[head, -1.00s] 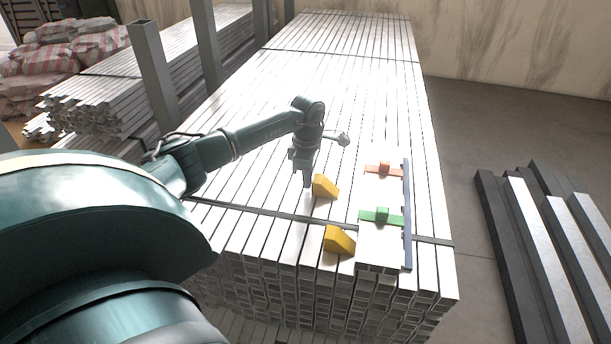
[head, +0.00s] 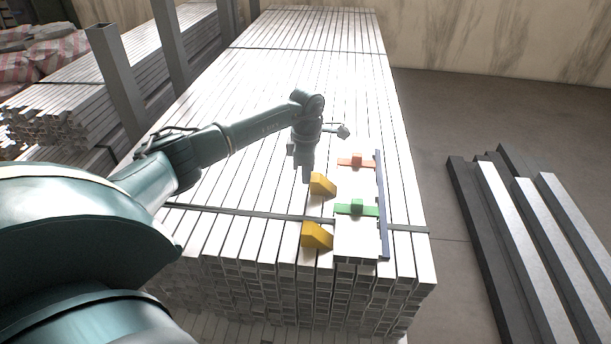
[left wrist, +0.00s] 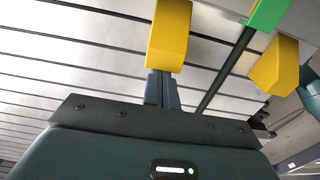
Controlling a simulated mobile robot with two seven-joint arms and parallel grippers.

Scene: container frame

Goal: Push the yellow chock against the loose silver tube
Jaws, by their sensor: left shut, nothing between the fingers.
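Two yellow chocks rest on the tube stack. The far chock (head: 322,184) is beside the left edge of the loose silver tube (head: 357,238); I cannot tell whether they touch. The near chock (head: 317,236) is by the tube's near end. My left gripper (head: 306,178) is shut and empty, pointing down just left of the far chock. In the left wrist view, its fingers (left wrist: 162,88) are right at the far chock (left wrist: 170,35), and the near chock (left wrist: 275,65) is to the right. My right gripper is not in view.
A green block (head: 356,208) and an orange block (head: 356,161) lie across the loose tube. A dark blue bar (head: 382,210) runs along its right side. A dark strap (head: 250,213) crosses the stack. Dark and silver beams (head: 520,215) lie on the floor at right.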

